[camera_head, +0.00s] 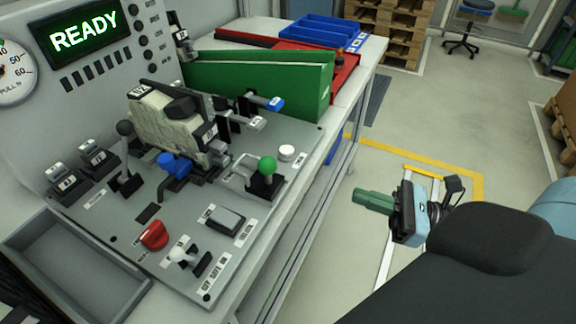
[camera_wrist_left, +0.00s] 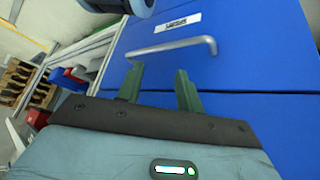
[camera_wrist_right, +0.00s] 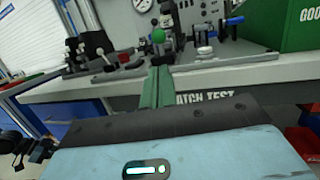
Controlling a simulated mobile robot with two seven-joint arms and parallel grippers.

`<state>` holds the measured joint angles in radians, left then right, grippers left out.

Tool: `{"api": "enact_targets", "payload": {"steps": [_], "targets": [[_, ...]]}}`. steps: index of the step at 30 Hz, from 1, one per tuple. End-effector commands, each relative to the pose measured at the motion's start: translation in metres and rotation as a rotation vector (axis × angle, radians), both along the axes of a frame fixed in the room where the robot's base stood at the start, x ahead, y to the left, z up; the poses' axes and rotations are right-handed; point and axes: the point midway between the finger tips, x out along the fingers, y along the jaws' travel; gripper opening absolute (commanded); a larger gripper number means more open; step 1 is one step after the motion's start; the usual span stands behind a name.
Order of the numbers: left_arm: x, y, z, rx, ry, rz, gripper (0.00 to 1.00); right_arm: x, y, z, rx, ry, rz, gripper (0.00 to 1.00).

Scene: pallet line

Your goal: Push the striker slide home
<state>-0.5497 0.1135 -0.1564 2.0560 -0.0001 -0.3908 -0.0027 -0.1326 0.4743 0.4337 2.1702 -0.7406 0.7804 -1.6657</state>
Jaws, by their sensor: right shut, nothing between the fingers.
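The test fixture plate (camera_head: 125,262) lies on the bench with a pale latch block (camera_head: 165,125) clamped on it. A grey lever stands at its left, and a blue-tipped clamp (camera_head: 172,163) is in front of the block. Slides with grey and blue ends (camera_head: 270,103) stand to its right. The labels are too small to tell which is the striker slide. My right gripper (camera_head: 360,196) is shut and empty, off the bench's right edge and apart from the fixture. My left gripper (camera_wrist_left: 160,78) is open and empty before a blue drawer front with a metal handle (camera_wrist_left: 172,48).
A green-knobbed lever (camera_head: 267,166), which also shows in the right wrist view (camera_wrist_right: 158,36), stands at the plate's right edge. A green bin (camera_head: 260,80), red tray (camera_head: 345,72) and blue tray (camera_head: 315,30) lie behind. The panel screen (camera_head: 85,38) reads READY.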

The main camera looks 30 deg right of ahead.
Motion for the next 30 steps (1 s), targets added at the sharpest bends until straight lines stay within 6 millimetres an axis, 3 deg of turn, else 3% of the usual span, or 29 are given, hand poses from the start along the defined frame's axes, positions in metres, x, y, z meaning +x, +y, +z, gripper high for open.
{"api": "enact_targets", "payload": {"steps": [14, 30], "targets": [[-0.005, 0.0, 0.002, 0.0, 0.01, 0.002, 0.36, 0.006, 0.006, 0.003, -0.002, -0.005, 0.003, 0.0], [-0.004, 0.0, 0.024, -0.001, -0.001, 0.005, 0.36, 0.073, 0.064, 0.023, -0.003, -0.008, 0.002, 0.0]]}}
